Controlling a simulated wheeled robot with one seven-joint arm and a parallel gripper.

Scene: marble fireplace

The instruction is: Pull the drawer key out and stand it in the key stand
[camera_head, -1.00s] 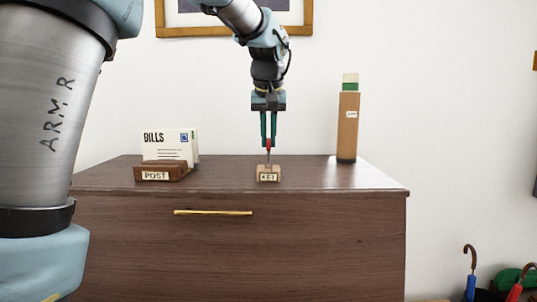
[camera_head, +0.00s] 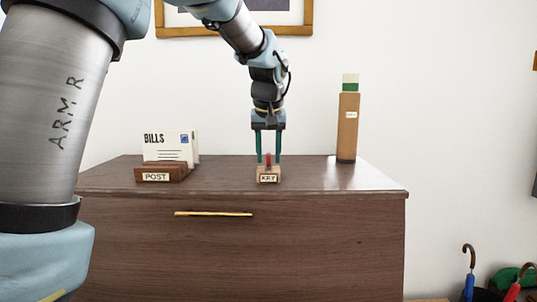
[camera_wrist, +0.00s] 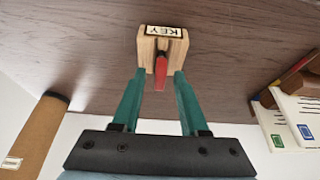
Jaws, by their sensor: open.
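The key stand (camera_head: 268,175) is a small pale wooden block labelled KEY on top of the dark wooden cabinet. The key's red head (camera_head: 268,160) shows upright at the stand, between my fingertips; its shaft is hidden. In the wrist view the red key (camera_wrist: 161,70) sits at the slot of the wooden stand (camera_wrist: 148,50). My gripper (camera_head: 268,160) is open, its two green fingers apart on either side of the key. In the wrist view a gap shows between the key and each finger of my gripper (camera_wrist: 161,74).
A wooden POST holder (camera_head: 162,174) with envelopes (camera_head: 165,145) stands to the left. A tall brown cylinder (camera_head: 347,125) stands at the right rear. The cabinet front has a brass handle (camera_head: 213,213). The top (camera_head: 225,178) between holder and stand is clear.

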